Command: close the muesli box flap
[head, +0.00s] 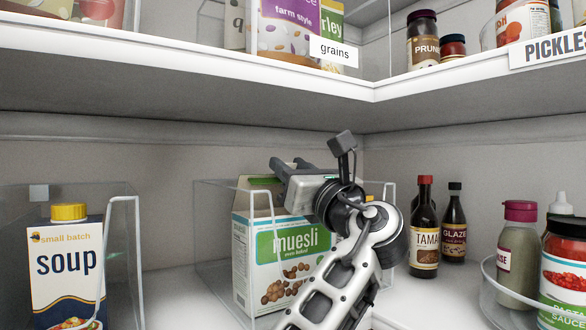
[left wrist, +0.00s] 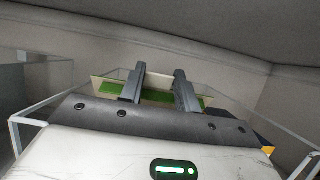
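The muesli box (head: 285,262) stands upright in a clear bin on the shelf, white and teal with a green label. A raised green and cream flap (head: 262,183) shows at its top, partly behind my gripper. My left gripper (head: 286,164) is over the box top, its two fingers pointing toward the back. In the left wrist view the fingers (left wrist: 160,74) stand apart with nothing held between them. The green and cream top of the muesli box (left wrist: 156,96) shows between and beside them; I cannot tell whether they touch it. My right gripper is not in view.
A clear bin (head: 205,200) surrounds the box. A soup carton (head: 65,265) stands in another bin at left. Dark sauce bottles (head: 424,225) stand at right, near a turntable with jars (head: 567,275). The upper shelf (head: 200,75) overhangs the gripper.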

